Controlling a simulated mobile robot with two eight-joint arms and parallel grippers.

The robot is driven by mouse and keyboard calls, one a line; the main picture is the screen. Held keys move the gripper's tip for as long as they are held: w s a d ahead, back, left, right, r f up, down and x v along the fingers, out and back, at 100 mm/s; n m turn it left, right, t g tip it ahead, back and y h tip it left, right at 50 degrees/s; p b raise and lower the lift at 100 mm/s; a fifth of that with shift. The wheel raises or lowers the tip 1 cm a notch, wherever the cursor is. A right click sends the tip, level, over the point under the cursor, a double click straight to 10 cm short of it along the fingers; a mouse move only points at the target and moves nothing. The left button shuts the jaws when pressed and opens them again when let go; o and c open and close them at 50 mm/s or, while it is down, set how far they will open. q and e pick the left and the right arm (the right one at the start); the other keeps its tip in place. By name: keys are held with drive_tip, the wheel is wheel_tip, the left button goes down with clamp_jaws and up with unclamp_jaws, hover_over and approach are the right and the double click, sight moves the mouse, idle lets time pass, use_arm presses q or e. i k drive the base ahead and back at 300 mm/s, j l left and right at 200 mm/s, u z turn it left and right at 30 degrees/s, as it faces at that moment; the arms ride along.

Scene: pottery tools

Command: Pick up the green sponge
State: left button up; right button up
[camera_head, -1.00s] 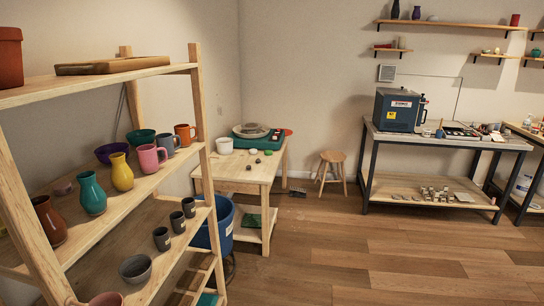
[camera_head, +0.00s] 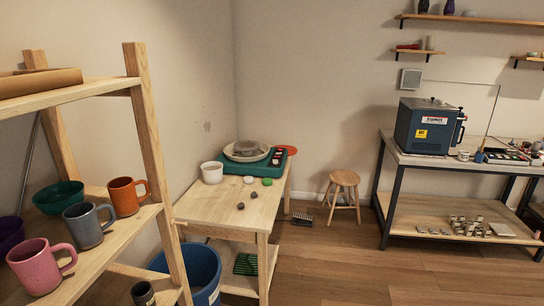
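A small round green piece (camera_head: 267,182), which may be the green sponge, lies on top of the wooden work table (camera_head: 215,207), near the pottery wheel. A dark green striped item (camera_head: 246,264) lies on the table's lower shelf; I cannot tell if it is a sponge. Beside the round green piece is a small whitish piece (camera_head: 249,180), and two small dark lumps (camera_head: 254,194) lie nearer the front. Neither of my grippers is in view.
A pottery wheel (camera_head: 246,150) on a green base and a white pot (camera_head: 211,173) stand on the table. A wooden shelf with mugs (camera_head: 126,196) is close on the left. A stool (camera_head: 344,180) stands behind right; floor at the right front is clear.

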sight(266, 181)
drive_tip(key=i+l+u, duration=0.2)
drive_tip(key=i, duration=0.75)
